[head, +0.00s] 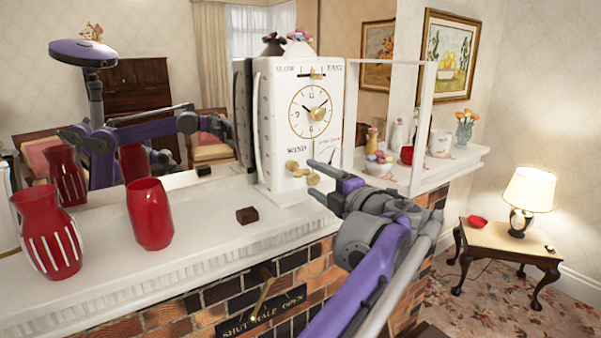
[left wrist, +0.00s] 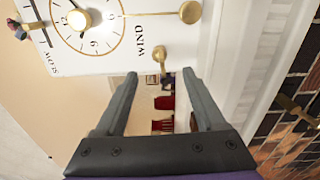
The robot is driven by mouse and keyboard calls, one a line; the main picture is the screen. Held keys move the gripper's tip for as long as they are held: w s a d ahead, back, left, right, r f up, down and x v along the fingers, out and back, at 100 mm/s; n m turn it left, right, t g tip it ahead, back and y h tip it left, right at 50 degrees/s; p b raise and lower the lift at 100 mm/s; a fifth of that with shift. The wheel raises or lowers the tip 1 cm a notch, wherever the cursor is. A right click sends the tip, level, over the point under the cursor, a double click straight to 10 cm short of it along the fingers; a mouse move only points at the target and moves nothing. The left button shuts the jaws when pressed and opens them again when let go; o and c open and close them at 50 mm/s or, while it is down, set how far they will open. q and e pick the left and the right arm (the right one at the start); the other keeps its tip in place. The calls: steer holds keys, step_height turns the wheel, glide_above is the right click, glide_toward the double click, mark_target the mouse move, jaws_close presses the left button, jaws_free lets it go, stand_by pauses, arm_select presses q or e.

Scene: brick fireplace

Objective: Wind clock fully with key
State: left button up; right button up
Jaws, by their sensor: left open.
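The white clock (head: 270,125) stands upright on the mantel, its round dial (head: 311,108) facing out. A brass key (head: 292,165) sticks out of its lower front under the word WIND. The key also shows in the left wrist view (left wrist: 160,55), lined up between the fingertips. A brass ball (head: 313,179) on a rod sits to its right, also seen in the left wrist view (left wrist: 190,12). My left gripper (head: 319,179) is open and empty just in front of these parts. Whether a finger touches the key I cannot tell. My right gripper is not in view.
Red vases (head: 150,214) and a dark small block (head: 247,215) stand on the white mantel (head: 200,232) left of the clock. A mirror behind reflects the room and my body. A brass lever (head: 262,290) is on the brick front below. A lamp table (head: 505,243) stands right.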

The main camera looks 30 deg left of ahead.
arm_select(q)
steer(key=shift+v, duration=1.6)
steer(key=shift+c, duration=0.2)
